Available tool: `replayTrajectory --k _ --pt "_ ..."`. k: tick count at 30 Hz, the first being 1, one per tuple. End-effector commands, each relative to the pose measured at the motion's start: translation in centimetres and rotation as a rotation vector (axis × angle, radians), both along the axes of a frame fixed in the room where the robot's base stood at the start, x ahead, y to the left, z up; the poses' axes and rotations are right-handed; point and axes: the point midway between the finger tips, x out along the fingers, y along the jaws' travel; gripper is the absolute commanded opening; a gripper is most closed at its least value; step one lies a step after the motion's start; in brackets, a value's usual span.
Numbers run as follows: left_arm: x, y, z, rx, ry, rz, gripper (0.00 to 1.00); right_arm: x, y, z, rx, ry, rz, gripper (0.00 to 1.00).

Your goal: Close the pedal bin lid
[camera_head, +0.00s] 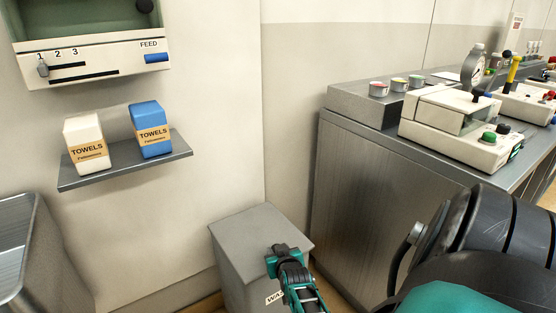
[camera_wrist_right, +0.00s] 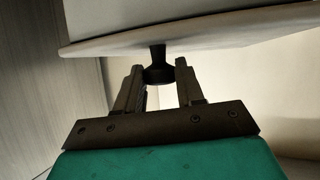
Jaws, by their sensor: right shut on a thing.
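The grey pedal bin (camera_head: 238,279) stands on the floor against the wall, with part of a label showing on its front. Its flat grey lid (camera_head: 250,228) covers the top and looks level; I cannot tell whether a gap remains at its rim. My right gripper (camera_head: 279,248) is over the lid's near right part. In the right wrist view, the gripper (camera_wrist_right: 158,82) is shut on a dark knob (camera_wrist_right: 157,65) that joins the pale lid panel (camera_wrist_right: 200,32). My left gripper is not in view.
A metal cabinet (camera_head: 350,200) with a machine (camera_head: 455,125) on it stands right of the bin. A wall shelf (camera_head: 120,172) holds a white and a blue towel pack. A grey container (camera_head: 22,240) stands at left.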

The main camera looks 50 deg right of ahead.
Motion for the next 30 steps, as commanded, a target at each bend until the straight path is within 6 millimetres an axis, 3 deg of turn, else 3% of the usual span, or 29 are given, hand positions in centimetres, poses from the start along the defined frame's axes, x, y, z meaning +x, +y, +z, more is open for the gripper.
replayTrajectory --k 1,6,7,14,30 --pt "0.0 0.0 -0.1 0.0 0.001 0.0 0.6 -0.6 0.2 -1.0 0.009 0.023 0.001 0.0" --pt "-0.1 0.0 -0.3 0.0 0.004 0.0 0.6 -0.6 0.2 -1.1 0.011 0.024 0.0 0.0" --pt "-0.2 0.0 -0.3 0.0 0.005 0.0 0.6 -0.6 0.2 -1.1 0.012 0.025 0.0 0.4" --pt "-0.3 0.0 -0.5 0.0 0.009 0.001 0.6 -0.4 0.2 -0.8 0.01 0.017 0.0 0.62" --pt "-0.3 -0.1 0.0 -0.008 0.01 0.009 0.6 -0.2 0.2 0.0 0.007 0.009 0.001 0.62"
